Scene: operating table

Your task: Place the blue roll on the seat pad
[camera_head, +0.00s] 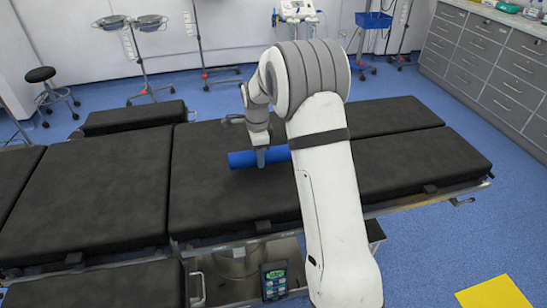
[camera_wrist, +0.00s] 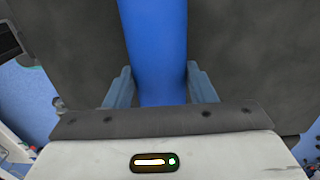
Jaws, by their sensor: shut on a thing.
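The blue roll (camera_head: 241,160) lies crosswise in my gripper (camera_head: 261,158), low over or on the long black pad (camera_head: 225,205) in the middle of the operating table. I cannot tell whether it touches the pad. No label shows which black section is the seat pad. In the wrist view the blue roll (camera_wrist: 154,40) runs up the middle between the two grey-blue fingers of my gripper (camera_wrist: 162,80), which is shut on it. The roll's near end is hidden behind the gripper body, and my arm covers part of the table's right side.
More black pads lie left (camera_head: 90,190) and right (camera_head: 415,165) of the middle one. A separate small pad (camera_head: 130,117) sits at the back edge. A black stool (camera_head: 40,75), wheeled stands (camera_head: 140,55) and grey drawers (camera_head: 490,70) stand beyond the table. Bare pad lies left of the roll.

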